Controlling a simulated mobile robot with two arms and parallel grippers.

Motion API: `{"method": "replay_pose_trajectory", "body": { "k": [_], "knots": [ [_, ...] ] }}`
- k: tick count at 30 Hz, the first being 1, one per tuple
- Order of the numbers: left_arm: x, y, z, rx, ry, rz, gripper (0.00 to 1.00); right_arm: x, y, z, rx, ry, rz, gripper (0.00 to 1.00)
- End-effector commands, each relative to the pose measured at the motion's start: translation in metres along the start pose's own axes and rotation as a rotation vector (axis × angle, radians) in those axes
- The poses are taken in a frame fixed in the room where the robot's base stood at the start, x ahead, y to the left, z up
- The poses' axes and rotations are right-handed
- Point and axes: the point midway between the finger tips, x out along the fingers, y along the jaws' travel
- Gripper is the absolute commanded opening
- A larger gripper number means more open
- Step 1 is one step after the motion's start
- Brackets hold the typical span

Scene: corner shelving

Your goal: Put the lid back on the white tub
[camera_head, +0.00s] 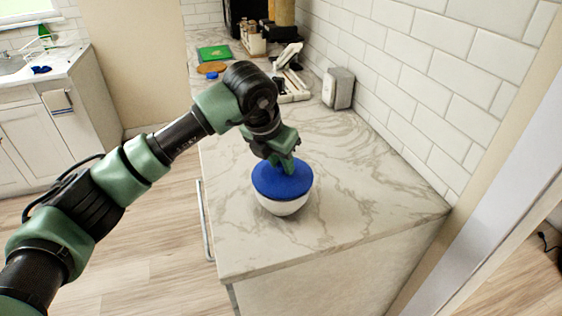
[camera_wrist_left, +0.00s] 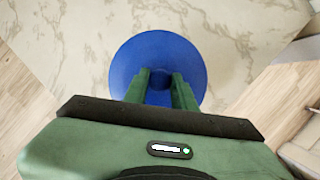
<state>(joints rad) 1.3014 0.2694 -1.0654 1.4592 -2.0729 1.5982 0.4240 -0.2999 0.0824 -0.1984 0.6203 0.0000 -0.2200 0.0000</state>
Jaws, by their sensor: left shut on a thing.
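The white tub (camera_head: 284,208) stands upright on the marble counter near its front end. The round blue lid (camera_head: 281,181) lies over the tub's mouth in the head view; whether it is fully seated I cannot tell. My left gripper (camera_head: 287,165) points down at the lid's middle and is shut on its knob. In the left wrist view the lid (camera_wrist_left: 190,55) spreads out beyond the fingers (camera_wrist_left: 160,88), and the tub is hidden below it. The knob shows only partly between the fingers. My right gripper is not in view.
The marble counter (camera_head: 350,185) is clear around the tub. A grey metal box (camera_head: 338,88) stands by the tiled wall on the right. A green board (camera_head: 214,53), a round brown board (camera_head: 211,67) and other items lie farther back.

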Motion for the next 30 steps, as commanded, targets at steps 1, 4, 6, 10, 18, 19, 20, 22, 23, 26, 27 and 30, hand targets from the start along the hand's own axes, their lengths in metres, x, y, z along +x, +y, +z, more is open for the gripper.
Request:
{"method": "replay_pose_trajectory", "body": {
  "k": [1, 4, 6, 10, 18, 19, 20, 22, 23, 26, 27, 30],
  "knots": [
    [-0.0002, 0.0001, 0.0001, 0.000, 0.000, 0.000, 0.00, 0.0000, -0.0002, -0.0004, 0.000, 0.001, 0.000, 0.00],
    [-0.0001, 0.0000, 0.0001, 0.000, 0.000, 0.000, 0.00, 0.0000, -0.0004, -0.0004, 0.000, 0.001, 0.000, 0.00],
    [0.0001, 0.0000, 0.0000, 0.000, 0.000, 0.000, 0.00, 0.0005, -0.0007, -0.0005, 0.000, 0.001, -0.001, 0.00],
    [0.0007, 0.0001, -0.0002, 0.000, 0.000, 0.000, 0.00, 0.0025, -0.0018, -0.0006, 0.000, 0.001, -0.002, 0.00],
    [0.0004, -0.0001, -0.0001, 0.000, 0.000, 0.000, 0.00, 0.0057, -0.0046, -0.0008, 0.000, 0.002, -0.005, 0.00],
    [0.0003, -0.0001, 0.0000, 0.000, 0.000, 0.000, 0.00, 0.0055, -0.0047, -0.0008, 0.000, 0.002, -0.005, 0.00],
    [0.0002, -0.0001, 0.0000, 0.000, 0.000, 0.000, 0.00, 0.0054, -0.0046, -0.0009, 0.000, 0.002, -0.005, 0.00],
    [0.0001, -0.0001, 0.0000, 0.000, 0.000, 0.000, 0.00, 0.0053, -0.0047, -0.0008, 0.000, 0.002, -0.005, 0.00],
    [0.0001, -0.0001, 0.0000, 0.000, 0.000, 0.000, 0.00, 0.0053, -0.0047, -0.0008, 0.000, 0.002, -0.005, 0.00],
    [0.0001, -0.0001, 0.0001, 0.000, 0.000, 0.000, 0.00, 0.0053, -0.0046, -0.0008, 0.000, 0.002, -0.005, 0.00],
    [0.0001, -0.0001, 0.0000, 0.000, 0.000, 0.000, 0.00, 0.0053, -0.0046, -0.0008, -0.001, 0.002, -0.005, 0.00],
    [0.0002, -0.0001, 0.0000, 0.000, 0.000, 0.000, 0.00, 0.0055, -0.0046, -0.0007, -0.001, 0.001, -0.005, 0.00]
  ]
}}
